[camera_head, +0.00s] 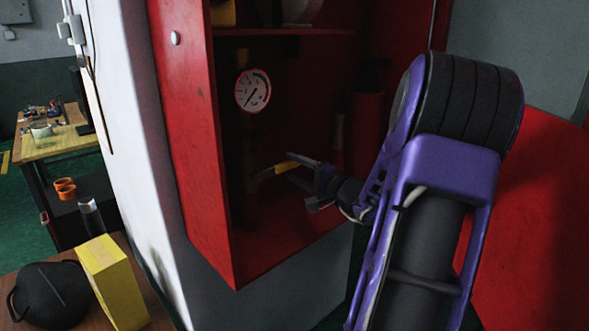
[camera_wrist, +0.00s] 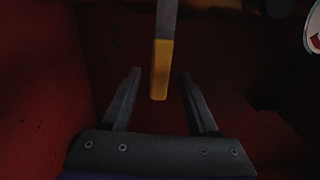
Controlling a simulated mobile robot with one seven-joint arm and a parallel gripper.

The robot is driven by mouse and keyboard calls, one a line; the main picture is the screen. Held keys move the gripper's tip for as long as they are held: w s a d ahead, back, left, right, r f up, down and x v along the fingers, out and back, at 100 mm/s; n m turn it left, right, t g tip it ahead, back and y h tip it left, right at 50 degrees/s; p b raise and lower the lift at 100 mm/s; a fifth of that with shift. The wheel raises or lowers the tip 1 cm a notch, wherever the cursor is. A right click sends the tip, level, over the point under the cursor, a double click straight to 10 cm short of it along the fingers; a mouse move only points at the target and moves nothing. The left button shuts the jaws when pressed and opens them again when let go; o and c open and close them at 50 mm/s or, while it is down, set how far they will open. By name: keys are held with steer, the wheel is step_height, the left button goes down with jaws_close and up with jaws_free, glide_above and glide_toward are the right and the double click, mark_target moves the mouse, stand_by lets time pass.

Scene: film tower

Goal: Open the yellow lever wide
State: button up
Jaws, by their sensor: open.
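The yellow lever (camera_head: 285,165) sits inside the red cabinet, on a dark pipe below a round gauge (camera_head: 253,90). In the wrist view the yellow lever (camera_wrist: 161,70) has a grey shank and a yellow end pointing down towards my gripper. My gripper (camera_head: 302,172) reaches into the cabinet from the right. In the wrist view my gripper (camera_wrist: 160,88) is open, with one finger on each side of the lever's yellow end. Gaps show on both sides of the lever, so neither finger appears to touch it.
The red cabinet (camera_head: 190,130) has a side wall on the left and a shelf (camera_head: 285,32) above the gauge. A dark red cylinder (camera_head: 366,120) stands deeper inside, near my arm. A yellow box (camera_head: 112,282) and a black object (camera_head: 50,295) rest at lower left.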

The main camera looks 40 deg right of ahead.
steer(key=shift+w, duration=0.2)
steer(key=shift+c, duration=0.2)
jaws_close()
stand_by(1.2)
